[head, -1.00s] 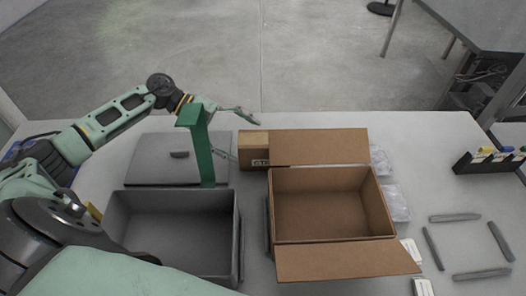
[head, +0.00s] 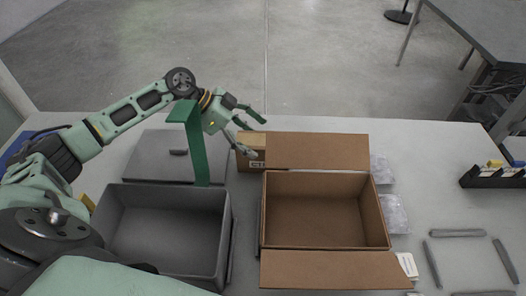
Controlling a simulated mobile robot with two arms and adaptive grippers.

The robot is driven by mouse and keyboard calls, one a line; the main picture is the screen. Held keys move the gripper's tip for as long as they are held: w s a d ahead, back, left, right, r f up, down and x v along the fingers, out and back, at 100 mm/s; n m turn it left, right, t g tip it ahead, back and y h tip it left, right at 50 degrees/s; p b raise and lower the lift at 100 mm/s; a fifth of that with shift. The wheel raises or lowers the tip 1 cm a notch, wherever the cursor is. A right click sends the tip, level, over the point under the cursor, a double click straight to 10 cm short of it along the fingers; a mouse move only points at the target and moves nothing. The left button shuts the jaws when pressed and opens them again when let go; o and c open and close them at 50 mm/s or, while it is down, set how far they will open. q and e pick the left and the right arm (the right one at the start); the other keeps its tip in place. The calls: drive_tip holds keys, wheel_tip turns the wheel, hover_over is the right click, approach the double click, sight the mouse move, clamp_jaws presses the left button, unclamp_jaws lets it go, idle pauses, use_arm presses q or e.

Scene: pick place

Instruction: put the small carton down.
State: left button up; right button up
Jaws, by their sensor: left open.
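The small carton (head: 257,160) is a brown box with dark print on its front. It sits on the table behind the large open cardboard box, partly hidden by that box's raised back flap. My left gripper (head: 261,138) is open, with its fingers over and in front of the carton's left part. One finger reaches above the carton and the other hangs down at its front. I cannot tell whether they touch it. My right gripper is not in view.
The large cardboard box (head: 264,215) stands open and empty at the centre. A grey bin (head: 225,240) stands left of it, with a grey lid (head: 150,155) behind and a green upright (head: 195,150) between. Clear packets (head: 394,213) lie right of the box. A dark rack (head: 490,178) stands far right.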

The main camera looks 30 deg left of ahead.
sight(263, 145)
use_arm(q)
drive_tip(key=x, duration=0.4)
drive_tip(key=shift+d+f, duration=0.15)
drive_tip(key=shift+f, duration=0.15)
drive_tip(key=c, duration=1.5)
drive_tip(key=shift+r, duration=0.15)
drive_tip(key=shift+c, duration=1.4)
